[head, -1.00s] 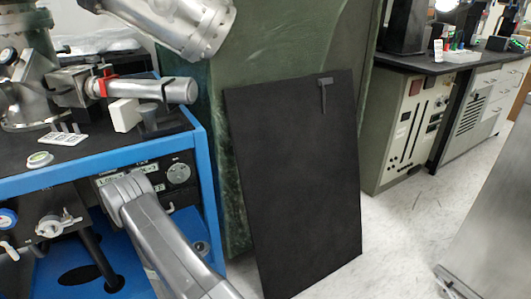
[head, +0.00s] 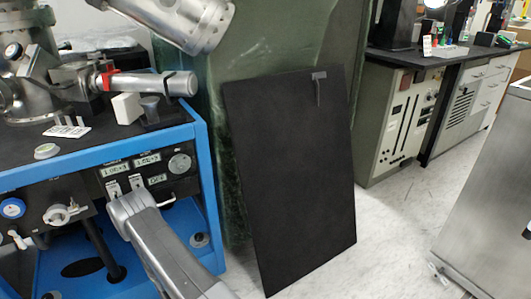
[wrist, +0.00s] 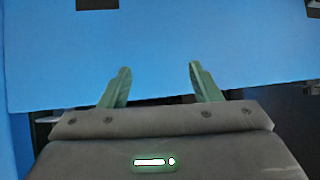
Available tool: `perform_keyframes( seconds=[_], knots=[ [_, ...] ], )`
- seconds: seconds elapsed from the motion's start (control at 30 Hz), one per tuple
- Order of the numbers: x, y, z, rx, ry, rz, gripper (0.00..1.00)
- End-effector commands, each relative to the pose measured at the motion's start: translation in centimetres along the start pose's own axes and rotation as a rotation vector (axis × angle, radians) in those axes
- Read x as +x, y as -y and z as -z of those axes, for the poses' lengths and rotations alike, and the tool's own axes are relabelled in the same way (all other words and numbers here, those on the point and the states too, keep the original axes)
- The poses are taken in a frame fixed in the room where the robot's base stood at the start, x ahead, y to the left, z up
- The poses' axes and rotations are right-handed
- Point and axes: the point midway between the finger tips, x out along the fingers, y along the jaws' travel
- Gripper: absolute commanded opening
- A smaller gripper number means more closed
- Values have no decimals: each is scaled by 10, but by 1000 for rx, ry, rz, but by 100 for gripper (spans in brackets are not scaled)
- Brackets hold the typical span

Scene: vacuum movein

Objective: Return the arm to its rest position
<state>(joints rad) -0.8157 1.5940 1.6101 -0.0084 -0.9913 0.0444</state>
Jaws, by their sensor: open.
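My arm (head: 165,250) shows in the head view as a grey link rising from the bottom edge, its elbow in front of the blue-framed bench's control panel. The gripper itself is not visible there. In the wrist view my gripper (wrist: 159,72) is open, its two green fingers spread apart with nothing between them. A broad plain blue surface (wrist: 160,35) fills the view beyond the fingertips. I cannot tell how far it is from them.
The blue-framed bench (head: 100,157) at left carries metal vacuum parts and gauges. A black panel (head: 290,180) leans against a green tank (head: 290,45). A metal-topped unit (head: 490,190) stands at right. Pale floor (head: 395,220) lies open between panel and unit.

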Motion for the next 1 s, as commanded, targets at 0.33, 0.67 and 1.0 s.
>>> perform_keyframes(
  seconds=[0.33,0.67,1.0],
  knots=[
    [-2,-20,5,57,-85,-88,57],
    [-2,-20,5,57,-84,-88,57],
    [0,7,-1,-23,29,31,57]
  ],
)
